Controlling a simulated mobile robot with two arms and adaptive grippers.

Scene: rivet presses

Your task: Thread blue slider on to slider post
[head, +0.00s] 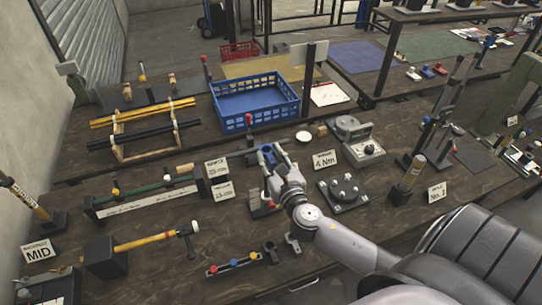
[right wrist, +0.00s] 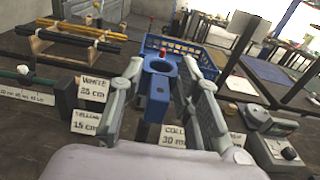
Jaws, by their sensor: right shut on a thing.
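My right gripper (head: 274,158) is shut on the blue slider (head: 267,153), above the middle of the bench. In the right wrist view the blue slider (right wrist: 157,88) sits between the two fingers (right wrist: 160,82), with its round hole facing up. A dark upright piece shows below it; I cannot tell whether this touches the slider. A thin post with a red tip (head: 248,122) stands beyond the slider, in front of the blue basket; it may be the slider post. My left gripper is not in view.
A blue basket (head: 255,92) stands behind the gripper. A rack of rods (head: 117,151) is at back left.

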